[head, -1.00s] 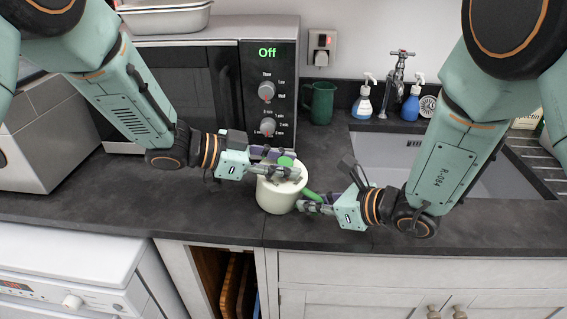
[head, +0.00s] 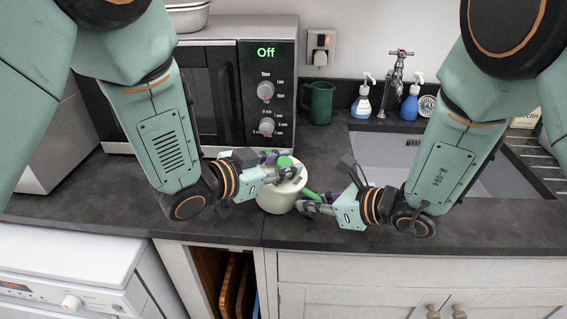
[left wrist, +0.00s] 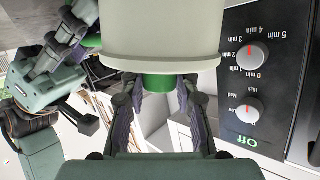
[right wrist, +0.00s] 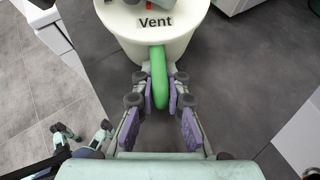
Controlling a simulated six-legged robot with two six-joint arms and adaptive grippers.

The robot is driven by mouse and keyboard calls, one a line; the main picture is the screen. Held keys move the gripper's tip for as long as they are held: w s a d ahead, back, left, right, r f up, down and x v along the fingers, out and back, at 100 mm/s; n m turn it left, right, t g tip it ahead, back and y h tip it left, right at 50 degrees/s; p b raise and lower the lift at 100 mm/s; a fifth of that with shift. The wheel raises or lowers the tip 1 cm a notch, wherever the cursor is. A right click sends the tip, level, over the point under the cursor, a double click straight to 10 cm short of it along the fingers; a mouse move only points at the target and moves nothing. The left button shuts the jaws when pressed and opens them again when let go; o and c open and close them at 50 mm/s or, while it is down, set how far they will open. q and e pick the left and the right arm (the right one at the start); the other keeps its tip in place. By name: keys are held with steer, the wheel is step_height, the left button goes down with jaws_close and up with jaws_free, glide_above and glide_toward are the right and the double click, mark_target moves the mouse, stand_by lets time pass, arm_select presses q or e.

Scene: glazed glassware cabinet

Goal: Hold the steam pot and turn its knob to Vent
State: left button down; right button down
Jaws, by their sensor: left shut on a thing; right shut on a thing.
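The steam pot (head: 277,197) is cream with a green knob (head: 285,161) on top and a green handle (head: 309,194) at its right. It stands upright on the counter in front of the microwave. My left gripper (head: 280,166) is shut on the knob; the left wrist view shows its fingers on either side of the knob (left wrist: 158,83). My right gripper (head: 305,202) is shut on the handle, which lies between its fingers in the right wrist view (right wrist: 158,78). The word Vent (right wrist: 156,22) shows on the lid there. The knob's pointer setting cannot be made out.
The microwave (head: 215,90), showing Off, stands behind the pot. A green mug (head: 318,102), soap bottles (head: 362,104) and the sink (head: 400,158) are at the back right. Dark counter (head: 330,234) is clear in front of the pot.

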arm_select(q)
steer(key=shift+a+f, duration=0.1)
steer(key=shift+f, duration=0.1)
stand_by(0.3)
steer(key=c, duration=1)
jaws_free()
steer(key=shift+r, duration=0.1)
steer(key=shift+v, duration=6.05)
steer(key=shift+s+d, duration=0.15)
steer(key=shift+d, duration=0.05)
